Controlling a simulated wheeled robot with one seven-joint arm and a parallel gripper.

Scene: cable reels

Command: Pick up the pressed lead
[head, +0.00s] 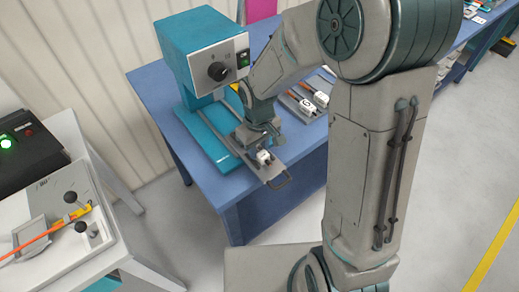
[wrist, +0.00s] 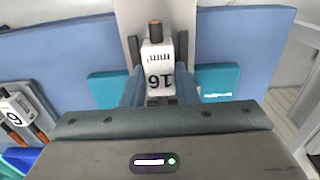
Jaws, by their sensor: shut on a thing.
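The pressed lead (wrist: 157,62) shows in the wrist view as a white block marked 16 mm² with an orange and dark end. In the head view its white block (head: 263,157) sits at the outer part of a grey slide (head: 279,170) in front of the teal press (head: 200,55). My gripper (wrist: 158,80) is shut on the block, with a finger on each side. In the head view my gripper (head: 262,138) points down over the slide. The lead's lower end is hidden by my gripper body in the wrist view.
The blue table (head: 240,205) carries the press and more white-tagged leads (head: 308,105) to its right; one tagged lead (wrist: 17,108) shows at the wrist view's left. A dark handle juts from the slide's front.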

